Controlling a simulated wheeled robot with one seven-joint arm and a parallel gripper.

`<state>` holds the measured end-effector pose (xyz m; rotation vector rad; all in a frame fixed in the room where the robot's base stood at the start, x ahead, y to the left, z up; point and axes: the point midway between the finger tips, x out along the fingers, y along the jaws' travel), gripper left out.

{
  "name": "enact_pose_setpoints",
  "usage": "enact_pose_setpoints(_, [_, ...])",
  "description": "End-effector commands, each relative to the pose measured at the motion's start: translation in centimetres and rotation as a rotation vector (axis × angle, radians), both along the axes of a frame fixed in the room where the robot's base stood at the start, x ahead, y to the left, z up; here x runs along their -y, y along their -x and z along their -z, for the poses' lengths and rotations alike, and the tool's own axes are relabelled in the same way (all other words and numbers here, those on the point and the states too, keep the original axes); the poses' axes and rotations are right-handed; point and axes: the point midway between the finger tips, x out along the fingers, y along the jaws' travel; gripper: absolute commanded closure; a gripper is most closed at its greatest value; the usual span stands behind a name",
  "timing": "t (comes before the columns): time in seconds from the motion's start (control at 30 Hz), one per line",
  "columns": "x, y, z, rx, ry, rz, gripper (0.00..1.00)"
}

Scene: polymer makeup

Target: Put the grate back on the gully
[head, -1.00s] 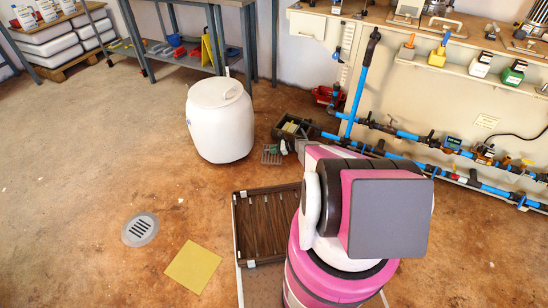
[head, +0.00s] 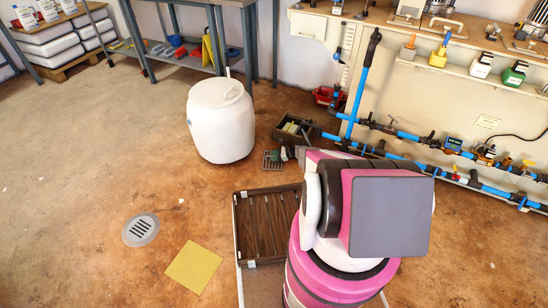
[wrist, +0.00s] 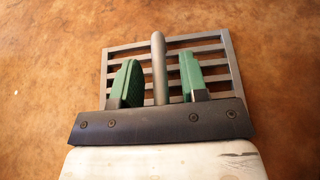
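The grate (wrist: 211,62) is a grey metal rectangle of parallel bars with a raised bar (wrist: 159,75) along its middle. It lies flat on the brown floor in the wrist view, and small beside the white barrel in the head view (head: 271,160). My gripper (wrist: 159,60) has two green fingers standing apart, one on each side of the raised bar, with a gap on both sides. Contact cannot be told. I cannot make out a gully opening for certain; a round slotted floor drain (head: 140,230) lies at the left.
The white barrel (head: 221,122) stands close left of the grate. A dark open box (head: 296,130) is just behind it. Blue pipework (head: 405,135) runs along the wall at right. A yellow sheet (head: 193,267) lies on the floor. The floor at left is mostly clear.

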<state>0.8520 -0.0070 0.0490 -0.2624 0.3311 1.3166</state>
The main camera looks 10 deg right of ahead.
Motion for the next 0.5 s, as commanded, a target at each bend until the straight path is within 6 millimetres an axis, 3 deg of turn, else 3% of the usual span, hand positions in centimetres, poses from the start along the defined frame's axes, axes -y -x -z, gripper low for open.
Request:
enact_pose_setpoints(0.27, [0.0,0.0,-0.3,0.0,0.0,0.0,0.6])
enact_pose_setpoints(0.5, [3.0,0.8,-1.7,0.0,0.0,0.001,0.6])
